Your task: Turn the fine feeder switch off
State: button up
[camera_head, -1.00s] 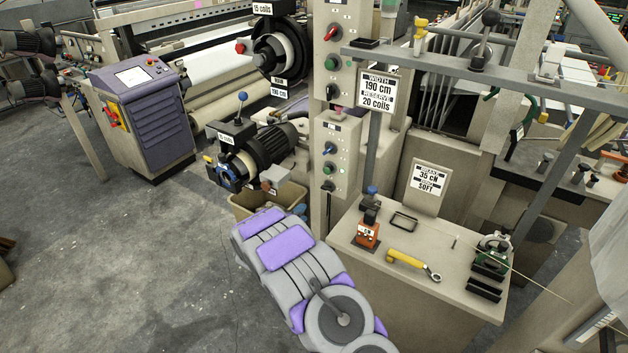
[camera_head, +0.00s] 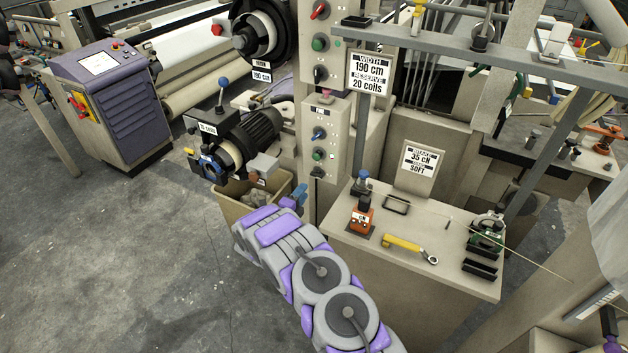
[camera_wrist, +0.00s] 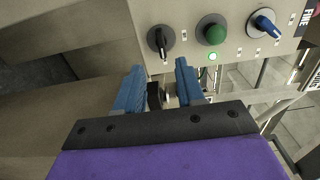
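The lower control box (camera_head: 334,160) carries a blue-handled switch (camera_head: 318,133), a green button (camera_head: 317,154) and a black knob (camera_head: 317,173). In the wrist view they run right to left: blue-handled switch (camera_wrist: 264,23), green button (camera_wrist: 213,29), black knob (camera_wrist: 160,40). A small lamp (camera_wrist: 211,56) glows green. A label at the right edge reads FINE (camera_wrist: 305,14). The lower feeder (camera_head: 235,146) is left of the box. My gripper (camera_wrist: 160,68) has its blue fingers apart, just short of the black knob; I see no contact.
A beige bin (camera_head: 236,210) stands below the feeder, close beside my gripper. A bench (camera_head: 390,268) at right holds an orange device (camera_head: 361,217), a yellow-handled wrench (camera_head: 408,247) and a green device (camera_head: 487,236). An upper box (camera_head: 334,25) has a red switch.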

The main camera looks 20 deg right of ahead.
aim_at(316, 177)
jog(key=b+x, duration=0.1)
jog(key=x, duration=0.8)
jog(key=shift+d, duration=0.45)
jog(key=shift+w+a, duration=0.1)
jog(key=shift+a, duration=0.3)
jog(key=shift+c, duration=0.4)
jog(key=shift+d, duration=0.2)
grip_shut()
